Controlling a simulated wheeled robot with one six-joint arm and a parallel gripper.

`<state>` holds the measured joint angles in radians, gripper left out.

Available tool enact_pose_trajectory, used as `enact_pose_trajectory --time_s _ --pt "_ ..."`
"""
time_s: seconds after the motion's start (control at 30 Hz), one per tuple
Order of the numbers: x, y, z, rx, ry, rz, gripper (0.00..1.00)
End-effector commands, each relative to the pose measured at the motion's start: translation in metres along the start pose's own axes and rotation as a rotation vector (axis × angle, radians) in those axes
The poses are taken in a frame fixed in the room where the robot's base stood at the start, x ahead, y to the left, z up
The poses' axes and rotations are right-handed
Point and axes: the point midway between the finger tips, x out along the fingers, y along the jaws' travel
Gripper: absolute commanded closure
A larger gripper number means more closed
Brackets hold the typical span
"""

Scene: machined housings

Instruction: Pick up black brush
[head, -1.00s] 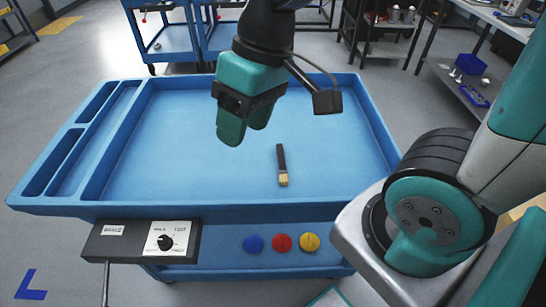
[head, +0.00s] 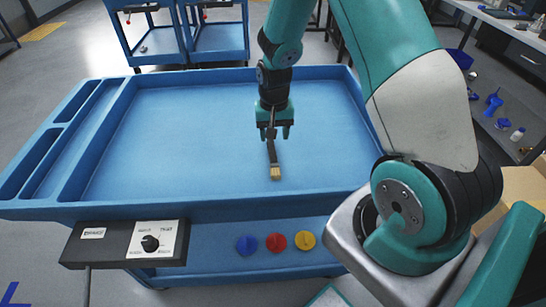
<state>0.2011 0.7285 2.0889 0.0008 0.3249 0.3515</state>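The black brush (head: 272,154) lies in the blue tray (head: 180,120) of the cart, right of the middle. Its tan bristles (head: 276,173) point towards the near rim and its dark handle points away from me. My gripper (head: 274,133) points down over the handle end. Its two teal fingers are apart, one on each side of the handle's line, with a gap showing between them. I cannot tell how high the fingertips are above the tray floor. The far end of the handle is partly hidden by the gripper.
The tray has raised rims and narrow compartments (head: 38,150) at its left. Another blue cart (head: 185,40) stands behind. The tray floor around the brush is clear.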

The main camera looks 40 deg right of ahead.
Motion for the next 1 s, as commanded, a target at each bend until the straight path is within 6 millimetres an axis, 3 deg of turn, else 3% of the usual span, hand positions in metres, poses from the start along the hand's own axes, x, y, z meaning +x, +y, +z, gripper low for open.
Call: enact_pose_trajectory --time_s 0.1,0.37,0.63,0.93,0.97,1.0 --pt "0.020 0.000 0.000 -0.001 -0.002 0.000 0.47" --pt "0.039 -0.001 0.002 -0.002 -0.003 0.000 0.47" --pt "0.077 -0.003 0.003 -0.002 -0.002 0.000 0.47" --pt "0.084 -0.003 0.003 -0.002 0.000 -0.001 0.47" --pt "0.084 -0.003 0.003 -0.002 0.000 -0.001 0.49" --pt "0.084 -0.003 0.003 -0.002 0.000 -0.001 0.58"
